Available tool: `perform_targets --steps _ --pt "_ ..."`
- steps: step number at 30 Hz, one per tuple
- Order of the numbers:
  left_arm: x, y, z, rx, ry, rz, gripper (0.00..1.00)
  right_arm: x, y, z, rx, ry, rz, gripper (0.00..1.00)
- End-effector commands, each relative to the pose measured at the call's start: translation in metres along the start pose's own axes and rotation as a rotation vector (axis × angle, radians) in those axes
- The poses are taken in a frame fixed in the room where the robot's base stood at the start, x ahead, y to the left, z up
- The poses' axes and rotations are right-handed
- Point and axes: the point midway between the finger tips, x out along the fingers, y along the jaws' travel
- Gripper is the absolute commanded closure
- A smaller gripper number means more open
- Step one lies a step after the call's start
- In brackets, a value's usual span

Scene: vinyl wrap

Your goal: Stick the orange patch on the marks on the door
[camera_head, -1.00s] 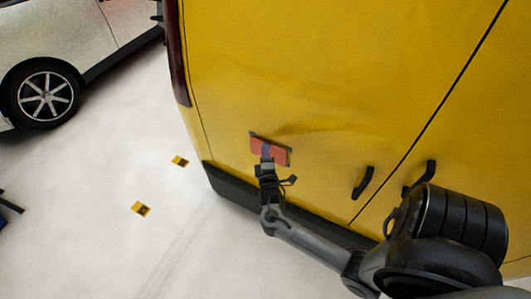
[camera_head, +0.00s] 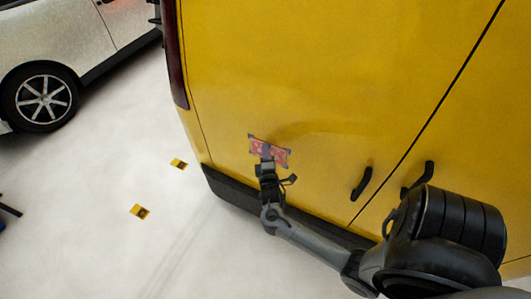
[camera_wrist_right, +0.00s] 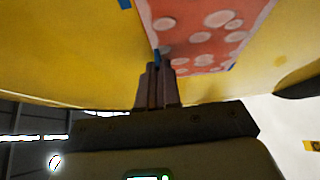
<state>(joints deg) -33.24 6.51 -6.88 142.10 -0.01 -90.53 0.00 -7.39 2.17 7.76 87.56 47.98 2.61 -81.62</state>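The orange patch (camera_head: 281,156) lies against the yellow door (camera_head: 300,70), low on its left part, with dark marks around its corners. In the right wrist view the patch (camera_wrist_right: 205,30) is reddish with several pale round blisters. Blue marks (camera_wrist_right: 125,4) show at its edges on the door. My right gripper (camera_head: 267,155) is at the patch's lower part and hides some of it. Its fingers (camera_wrist_right: 157,72) are close together, with their tips at the patch edge. I cannot tell whether they touch the patch. My left gripper is not in view.
Black handles (camera_head: 361,184) stick out of the doors to the right of the patch. A dark bumper (camera_head: 235,195) runs below the door. A white car (camera_head: 75,45) stands at the left. Yellow floor markers (camera_head: 139,211) lie on the open pale floor.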

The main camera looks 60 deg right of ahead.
Motion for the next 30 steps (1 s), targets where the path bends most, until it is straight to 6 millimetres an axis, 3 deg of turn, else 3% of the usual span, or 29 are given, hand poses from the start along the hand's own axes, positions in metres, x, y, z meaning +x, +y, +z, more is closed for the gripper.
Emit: perform_targets --steps 30 --pt "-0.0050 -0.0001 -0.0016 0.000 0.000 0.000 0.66 0.0010 -0.0007 0.0015 -0.001 -0.002 -0.002 1.00"
